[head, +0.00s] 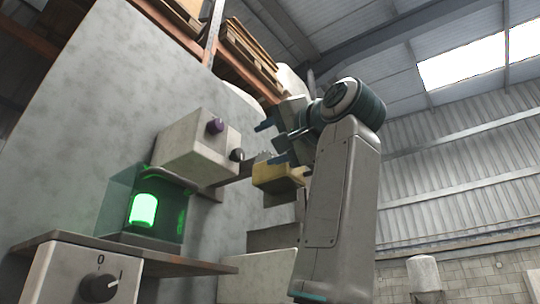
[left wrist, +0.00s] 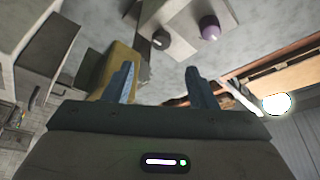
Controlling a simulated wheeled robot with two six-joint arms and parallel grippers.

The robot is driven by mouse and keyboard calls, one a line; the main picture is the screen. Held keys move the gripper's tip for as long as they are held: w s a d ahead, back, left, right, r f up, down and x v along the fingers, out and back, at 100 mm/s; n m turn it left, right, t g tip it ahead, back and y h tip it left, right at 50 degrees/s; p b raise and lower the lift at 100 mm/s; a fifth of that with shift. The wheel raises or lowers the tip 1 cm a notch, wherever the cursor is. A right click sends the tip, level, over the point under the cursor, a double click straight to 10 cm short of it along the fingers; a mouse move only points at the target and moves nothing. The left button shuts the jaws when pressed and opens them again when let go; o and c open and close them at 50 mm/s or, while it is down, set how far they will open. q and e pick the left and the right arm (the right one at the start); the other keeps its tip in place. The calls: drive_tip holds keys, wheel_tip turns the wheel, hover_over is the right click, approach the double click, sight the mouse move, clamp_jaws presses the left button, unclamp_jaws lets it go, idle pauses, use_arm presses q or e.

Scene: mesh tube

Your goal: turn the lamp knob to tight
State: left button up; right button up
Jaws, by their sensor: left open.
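A pale box on the wall (head: 187,150) carries a purple knob (head: 214,126) and a black knob (head: 237,155). Both show in the left wrist view, the purple knob (left wrist: 209,27) and the black knob (left wrist: 161,40), beyond my fingertips. A green glowing lamp (head: 143,210) stands in a clear case below the box. A dark knob (head: 99,287) on a lower box has marks 0 and I. I cannot tell which knob is the lamp knob. My left gripper (head: 271,142) is open and empty, right of the black knob and apart from it. My right gripper is not in view.
A yellow block (head: 280,178) is close below my left gripper, and it also shows in the left wrist view (left wrist: 117,66). A shelf (head: 125,257) juts out under the lamp. Racks with pallets (head: 250,48) stand behind the grey wall panel.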

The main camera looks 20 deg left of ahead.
use_arm(q)
drive_tip(key=m+p, duration=0.1)
drive_tip(key=m, duration=0.1)
drive_tip(key=r+m+h+p, duration=0.1)
drive_tip(key=m, duration=0.1)
drive_tip(key=s+r+m+h+p, duration=0.1)
drive_tip(key=m, duration=0.1)
drive_tip(key=shift+s+r+p, duration=0.1)
drive_tip(key=shift+r+p, duration=0.1)
drive_tip(key=shift+p, duration=0.2)
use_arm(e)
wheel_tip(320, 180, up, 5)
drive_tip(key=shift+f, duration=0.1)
use_arm(q)
drive_tip(key=shift+a, duration=0.1)
